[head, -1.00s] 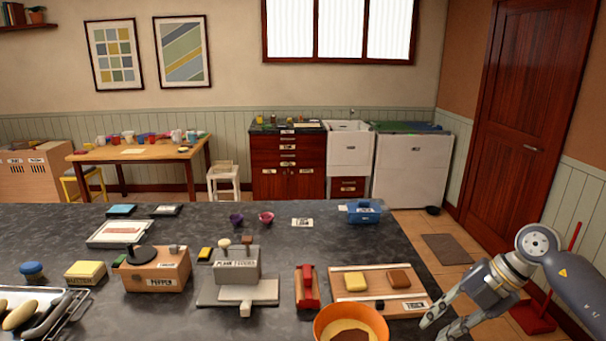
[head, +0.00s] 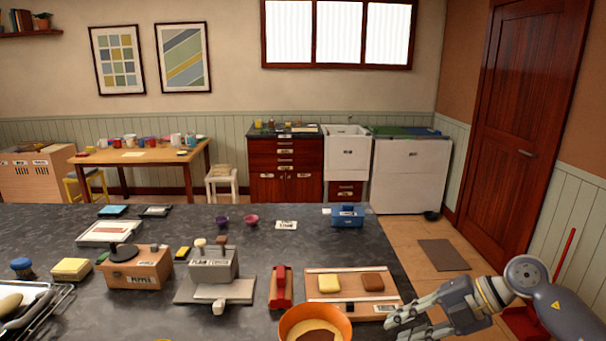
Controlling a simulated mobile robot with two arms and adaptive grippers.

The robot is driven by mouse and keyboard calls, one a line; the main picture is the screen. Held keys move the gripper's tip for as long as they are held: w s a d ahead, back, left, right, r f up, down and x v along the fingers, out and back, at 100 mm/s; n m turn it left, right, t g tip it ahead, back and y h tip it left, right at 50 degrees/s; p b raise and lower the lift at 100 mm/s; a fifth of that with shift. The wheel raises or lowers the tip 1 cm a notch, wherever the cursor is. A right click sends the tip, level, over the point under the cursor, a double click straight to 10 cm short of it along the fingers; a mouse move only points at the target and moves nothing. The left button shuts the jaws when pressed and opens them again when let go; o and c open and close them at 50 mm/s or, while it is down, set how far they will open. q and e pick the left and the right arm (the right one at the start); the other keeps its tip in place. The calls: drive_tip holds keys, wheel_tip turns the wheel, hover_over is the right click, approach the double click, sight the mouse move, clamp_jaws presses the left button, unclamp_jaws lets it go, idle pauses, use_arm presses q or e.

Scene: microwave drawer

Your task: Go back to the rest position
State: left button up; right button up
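My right gripper (head: 408,325) shows at the lower right of the head view, beside the counter's right edge and just right of the orange bowl. Its two fingers point left and are spread apart, with nothing seen between them. My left gripper is not in the head view.
The dark counter (head: 150,318) fills the foreground. Near my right gripper are an orange bowl (head: 343,325), a wooden board (head: 315,284) with yellow and brown blocks, and a red tool (head: 280,290). A grey press (head: 213,268) stands further left. Open floor and a mat (head: 443,255) lie right.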

drive_tip(key=a+r+m+t+y, duration=0.7)
drive_tip(key=a+r+t, duration=0.3)
drive_tip(key=t, duration=0.1)
drive_tip(key=s+d+f+m+t+h, duration=0.2)
drive_tip(key=s+d+f+m+h, duration=0.1)
drive_tip(key=d+f+m+h, duration=1.3)
drive_tip(key=s+a+f+m+g, duration=0.2)
drive_tip(key=s+f+g, duration=0.5)
drive_tip(key=s, duration=0.6)
drive_tip(key=s+a+f+m+g, duration=0.25)
drive_tip(key=s+f+g, duration=0.25)
drive_tip(key=s+f, duration=0.6)
wheel_tip(320, 180, down, 23)
drive_tip(key=s+g, duration=0.1)
drive_tip(key=s, duration=0.1)
drive_tip(key=s+d+f+n+g, duration=0.1)
drive_tip(key=s+d+f, duration=0.2)
drive_tip(key=s+f, duration=1.4)
drive_tip(key=shift+s+f+g+h+b, duration=0.3)
drive_tip(key=shift+s+b, duration=0.1)
drive_tip(key=shift+s, duration=0.05)
